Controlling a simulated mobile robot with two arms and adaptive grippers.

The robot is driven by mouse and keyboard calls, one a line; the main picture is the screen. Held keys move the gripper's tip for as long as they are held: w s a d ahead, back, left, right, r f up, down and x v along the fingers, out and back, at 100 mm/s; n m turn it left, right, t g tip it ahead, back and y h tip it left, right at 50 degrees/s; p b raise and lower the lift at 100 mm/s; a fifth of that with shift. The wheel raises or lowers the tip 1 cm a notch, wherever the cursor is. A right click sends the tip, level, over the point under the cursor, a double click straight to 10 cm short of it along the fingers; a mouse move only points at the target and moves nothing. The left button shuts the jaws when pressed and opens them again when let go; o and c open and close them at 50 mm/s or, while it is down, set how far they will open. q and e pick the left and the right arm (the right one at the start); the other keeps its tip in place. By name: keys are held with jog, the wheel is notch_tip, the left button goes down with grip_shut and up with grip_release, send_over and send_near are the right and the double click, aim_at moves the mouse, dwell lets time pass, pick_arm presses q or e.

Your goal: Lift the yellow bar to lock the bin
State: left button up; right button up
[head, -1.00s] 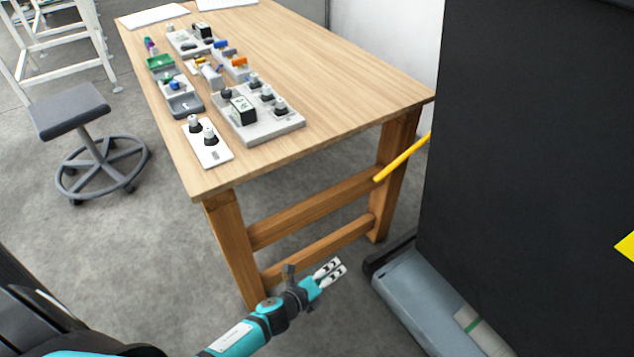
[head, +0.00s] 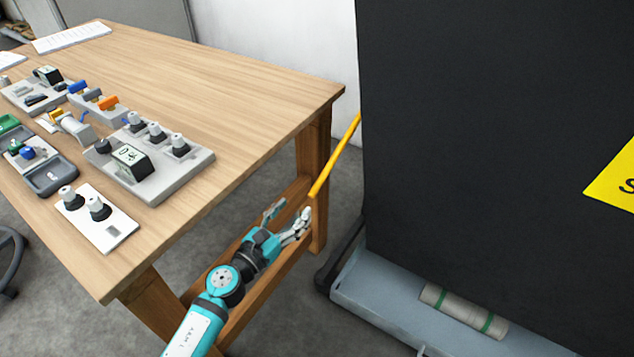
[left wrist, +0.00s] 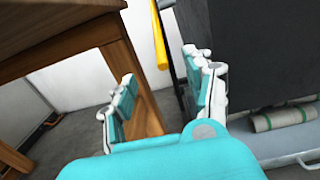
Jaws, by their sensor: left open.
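The yellow bar (head: 335,157) sticks out from behind the left edge of the black bin (head: 480,130) and slopes down to the left. Its free end is just above my left gripper (head: 302,218) in the head view. My left gripper is open and empty, near the table's rear leg. In the left wrist view the bar (left wrist: 159,38) shows ahead, beyond and between the open fingers (left wrist: 160,92), nearer the right one. I see no contact with it. The bar's far end is hidden by the bin. My right gripper is not in view.
A wooden table (head: 250,90) with several small devices stands at the left; its leg (head: 314,160) and lower rails are close to my left arm. A grey base (head: 400,310) with a roller (head: 463,312) lies under the bin. A yellow sign (head: 615,180) is on the bin.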

aim_at(320, 181)
pick_arm(q)
jog(key=x, duration=0.5)
jog(key=shift+w+d+b, duration=0.1)
jog(key=shift+w+b, duration=0.05)
jog(key=shift+b, duration=0.25)
jog(key=b+x, duration=0.2)
jog(key=x, duration=0.4)
jog(key=shift+w+d+b, duration=0.3)
jog(key=shift+w+b, duration=0.1)
jog(key=shift+w, duration=0.05)
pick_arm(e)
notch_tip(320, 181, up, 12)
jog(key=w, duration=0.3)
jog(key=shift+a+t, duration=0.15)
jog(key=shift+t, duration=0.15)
pick_arm(q)
jog(key=shift+c, duration=0.3)
grip_shut()
